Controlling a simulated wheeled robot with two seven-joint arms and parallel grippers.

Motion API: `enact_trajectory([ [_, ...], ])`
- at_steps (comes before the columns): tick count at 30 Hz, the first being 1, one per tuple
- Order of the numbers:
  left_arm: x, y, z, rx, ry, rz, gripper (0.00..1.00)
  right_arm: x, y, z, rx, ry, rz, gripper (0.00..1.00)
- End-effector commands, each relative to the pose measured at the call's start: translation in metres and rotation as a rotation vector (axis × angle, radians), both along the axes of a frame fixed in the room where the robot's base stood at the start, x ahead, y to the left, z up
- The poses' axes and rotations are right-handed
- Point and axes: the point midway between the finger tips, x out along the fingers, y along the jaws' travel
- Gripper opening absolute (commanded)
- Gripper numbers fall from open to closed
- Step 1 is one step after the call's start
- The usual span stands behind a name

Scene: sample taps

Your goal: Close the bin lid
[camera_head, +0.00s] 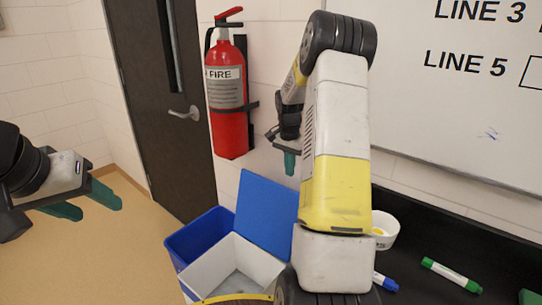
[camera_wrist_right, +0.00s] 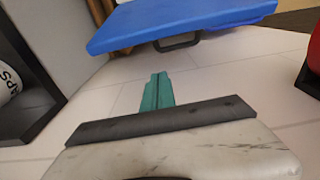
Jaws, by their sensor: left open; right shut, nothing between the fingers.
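The bin (camera_head: 195,236) has blue outer walls and a pale inside, and stands at the bottom middle of the head view. Its flat blue lid (camera_head: 264,212) is raised, so the bin is open. The lid also shows in the right wrist view (camera_wrist_right: 180,22), with a dark handle (camera_wrist_right: 180,43) on its edge. My right gripper (camera_head: 290,165) is shut and empty, above the lid in the head view. In the wrist view its teal fingertips (camera_wrist_right: 155,76) point toward the lid, apart from it. My left gripper (camera_head: 92,206) is open and empty at the far left. My right arm hides the lid's right part.
A fire extinguisher (camera_head: 228,100) hangs on the wall behind the bin, beside a dark door (camera_head: 160,110). The floor at left is clear.

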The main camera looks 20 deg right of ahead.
Motion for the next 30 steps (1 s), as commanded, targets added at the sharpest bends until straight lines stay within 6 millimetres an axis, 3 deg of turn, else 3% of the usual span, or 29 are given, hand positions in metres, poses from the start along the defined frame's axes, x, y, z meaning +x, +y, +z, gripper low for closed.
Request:
enact_trajectory([
  [5, 0.000, 0.000, 0.000, 0.000, 0.000, 0.000, 0.54, 0.000, 0.000, -0.034, 0.002, 0.001, 0.002, 0.00],
  [13, 0.000, 0.000, 0.000, 0.000, 0.000, 0.000, 0.54, -0.017, 0.028, -0.022, 0.001, -0.002, 0.003, 0.00],
  [30, 0.000, 0.000, 0.000, 0.000, 0.000, 0.000, 0.54, -0.020, 0.035, -0.019, -0.006, -0.005, 0.002, 0.00],
])
